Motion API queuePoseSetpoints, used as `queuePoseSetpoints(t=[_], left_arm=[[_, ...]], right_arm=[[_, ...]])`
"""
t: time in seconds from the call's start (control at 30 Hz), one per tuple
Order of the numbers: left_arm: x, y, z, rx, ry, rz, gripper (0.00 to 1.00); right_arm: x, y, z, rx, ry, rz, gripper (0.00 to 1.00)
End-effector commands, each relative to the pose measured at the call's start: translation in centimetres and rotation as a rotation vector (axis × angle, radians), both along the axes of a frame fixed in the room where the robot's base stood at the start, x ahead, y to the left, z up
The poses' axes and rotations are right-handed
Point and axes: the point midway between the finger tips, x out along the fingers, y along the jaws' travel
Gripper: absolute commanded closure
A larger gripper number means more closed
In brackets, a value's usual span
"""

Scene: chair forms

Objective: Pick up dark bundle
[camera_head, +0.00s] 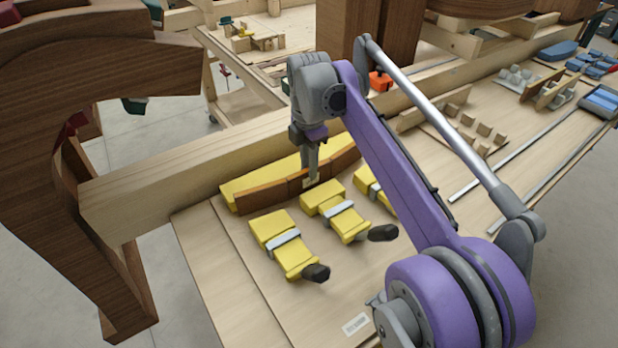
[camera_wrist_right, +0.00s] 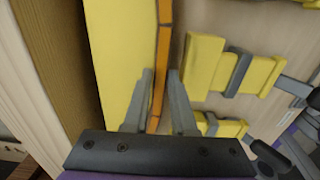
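The dark bundle (camera_head: 292,187) is a long, slightly curved brown strip standing on edge on the wooden board. It lies along the front side of a long yellow form (camera_head: 240,186). My right gripper (camera_head: 309,180) points down at the middle of the bundle, with one finger on each side. In the right wrist view the bundle's top edge (camera_wrist_right: 164,45) looks orange-brown and runs between the fingers (camera_wrist_right: 159,75), which appear closed against its sides. The bundle still rests along the form. My left gripper is not in view.
Several yellow clamp blocks (camera_head: 275,229) with grey bands and dark knobs lie in front of the bundle. A thick wooden beam (camera_head: 170,175) runs behind the form. A large brown chair frame (camera_head: 70,190) stands at left. Bare board (camera_head: 225,265) lies at front left.

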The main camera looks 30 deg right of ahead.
Motion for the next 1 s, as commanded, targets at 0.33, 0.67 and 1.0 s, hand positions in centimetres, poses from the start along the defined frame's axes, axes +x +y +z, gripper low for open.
queuePoseSetpoints(t=[0.33, 0.67, 1.0], left_arm=[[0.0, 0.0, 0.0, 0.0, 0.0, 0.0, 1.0], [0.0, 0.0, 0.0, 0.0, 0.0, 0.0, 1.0], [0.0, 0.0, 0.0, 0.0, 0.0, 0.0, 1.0]], right_arm=[[0.0, -0.01, 0.02, 0.0, 0.0, 0.0, 1.0], [0.0, -0.01, 0.03, 0.0, 0.0, 0.0, 1.0], [0.0, -0.01, 0.03, 0.0, 0.0, 0.0, 1.0]])
